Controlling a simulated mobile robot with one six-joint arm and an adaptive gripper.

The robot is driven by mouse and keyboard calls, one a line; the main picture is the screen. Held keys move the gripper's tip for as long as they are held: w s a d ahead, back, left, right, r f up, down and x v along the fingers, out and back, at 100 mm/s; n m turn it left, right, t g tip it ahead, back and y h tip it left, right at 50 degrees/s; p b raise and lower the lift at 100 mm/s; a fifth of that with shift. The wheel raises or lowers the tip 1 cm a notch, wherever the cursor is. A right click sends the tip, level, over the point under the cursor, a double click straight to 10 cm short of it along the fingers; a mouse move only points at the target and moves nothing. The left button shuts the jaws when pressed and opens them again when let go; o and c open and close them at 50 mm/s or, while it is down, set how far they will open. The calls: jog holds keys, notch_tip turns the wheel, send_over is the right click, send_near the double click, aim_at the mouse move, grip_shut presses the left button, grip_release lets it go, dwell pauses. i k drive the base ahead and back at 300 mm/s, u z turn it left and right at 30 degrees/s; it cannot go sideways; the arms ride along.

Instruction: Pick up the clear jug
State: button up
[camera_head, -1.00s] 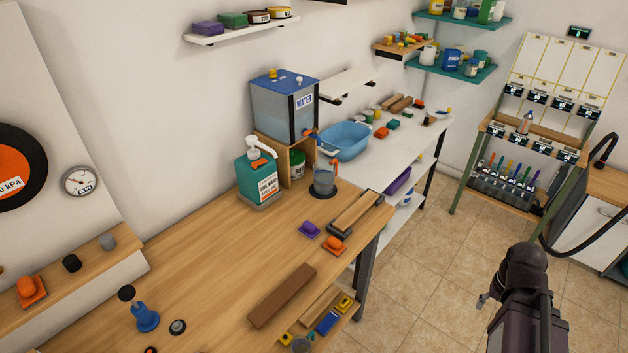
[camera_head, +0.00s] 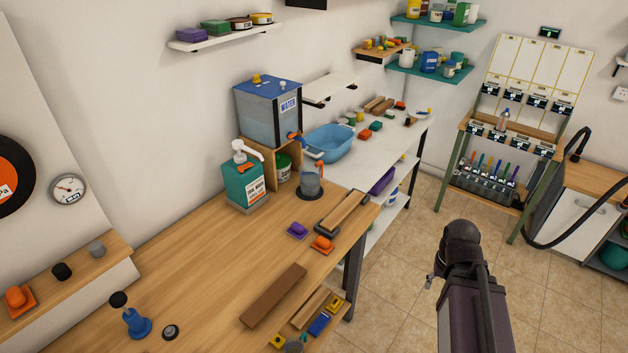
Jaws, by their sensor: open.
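The clear jug (camera_head: 311,184) is a see-through greyish vessel with an orange part at its top. It stands upright on a dark round pad on the wooden bench, below the blue tap of the water tank (camera_head: 268,112). My arm shows at the lower right, over the floor, well apart from the jug. Only a small grey piece of my gripper (camera_head: 431,281) shows at the left side of the arm. It is open and nothing is seen in it; most of it is hidden behind the arm.
A green soap pump bottle (camera_head: 244,187) stands left of the jug. A wooden block on a dark base (camera_head: 342,211), a purple piece (camera_head: 297,230) and an orange piece (camera_head: 322,243) lie in front. A blue basin (camera_head: 337,143) sits behind. The tiled floor is open.

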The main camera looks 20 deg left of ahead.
aim_at(313, 177)
jog(key=u, duration=0.1)
jog(key=i, duration=1)
jog(key=z, duration=0.05)
